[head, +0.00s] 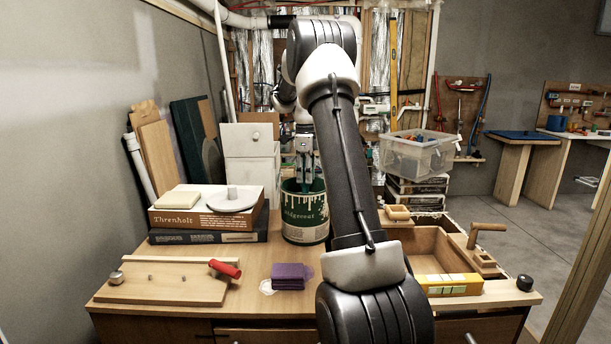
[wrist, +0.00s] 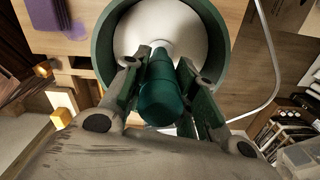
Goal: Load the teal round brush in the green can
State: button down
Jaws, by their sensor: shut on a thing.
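The green can (head: 305,215) stands on the wooden workbench, with white drips and lettering on its side. In the wrist view the can's green rim (wrist: 104,50) surrounds a pale inside. My gripper (head: 304,170) is above the can's opening, pointing down. In the wrist view my gripper (wrist: 158,90) is shut on the teal round brush (wrist: 160,95), whose teal handle lies between the fingers and points into the can. The brush's lower end is hidden or hard to make out. I cannot tell whether it touches the can's bottom.
A box with a white round lid (head: 233,198) stands left of the can. A purple sponge stack (head: 289,275) lies in front. A board with a red-handled tool (head: 225,268) lies at left front. A wooden drawer box (head: 440,255) and yellow box (head: 450,285) are at right.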

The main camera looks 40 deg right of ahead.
jog(key=shift+r, duration=3.4)
